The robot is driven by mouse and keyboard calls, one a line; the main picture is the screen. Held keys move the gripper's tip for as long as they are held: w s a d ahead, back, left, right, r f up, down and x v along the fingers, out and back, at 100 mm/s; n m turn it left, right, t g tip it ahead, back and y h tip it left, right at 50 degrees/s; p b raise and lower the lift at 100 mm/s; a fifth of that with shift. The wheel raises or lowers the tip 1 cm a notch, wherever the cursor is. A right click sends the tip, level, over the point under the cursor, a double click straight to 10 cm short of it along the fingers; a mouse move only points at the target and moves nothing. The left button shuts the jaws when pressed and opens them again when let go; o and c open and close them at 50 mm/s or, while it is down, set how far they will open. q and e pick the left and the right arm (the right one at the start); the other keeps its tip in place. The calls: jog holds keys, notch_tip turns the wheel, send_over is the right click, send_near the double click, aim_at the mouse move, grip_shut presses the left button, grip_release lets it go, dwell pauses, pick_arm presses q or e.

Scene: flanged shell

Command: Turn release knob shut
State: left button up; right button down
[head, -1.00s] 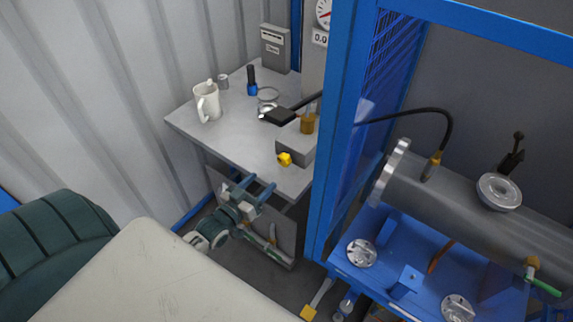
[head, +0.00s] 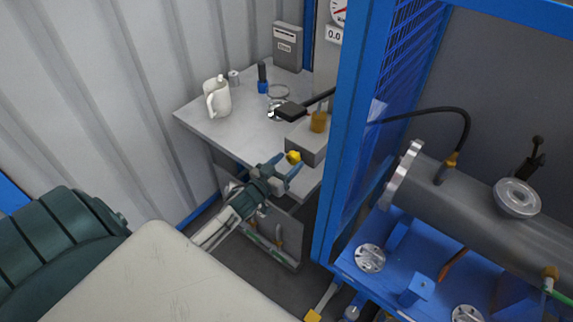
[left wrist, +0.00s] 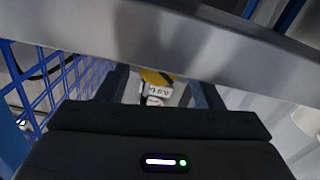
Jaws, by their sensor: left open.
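The yellow knob (head: 294,157) sits on the front of a grey box (head: 308,143) near the table's front edge. My left gripper (head: 288,166) is open, its two fingers pointing at the knob from the near side. In the head view, the knob appears between and just beyond the fingertips; I cannot tell whether they touch it. In the left wrist view, a yellow part (left wrist: 156,77) with a white label below it shows between the open fingers (left wrist: 160,90). My right gripper is not in view.
The grey table (head: 205,125) holds a white jug (head: 217,98), a blue-and-black torch (head: 263,79) and a black-handled tool (head: 290,110). A blue frame post (head: 345,140) stands close right of the gripper. A grey flanged cylinder (head: 465,200) lies beyond it.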

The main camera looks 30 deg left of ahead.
pick_arm(q)
jog(key=c, duration=1)
jog(key=shift+o, duration=0.2)
jog(key=m+b, duration=0.1)
jog(key=m, duration=0.4)
jog(key=shift+m, duration=0.4)
jog(key=m, duration=0.4)
jog(key=shift+d+f+m, duration=0.1)
jog(key=shift+m, duration=0.3)
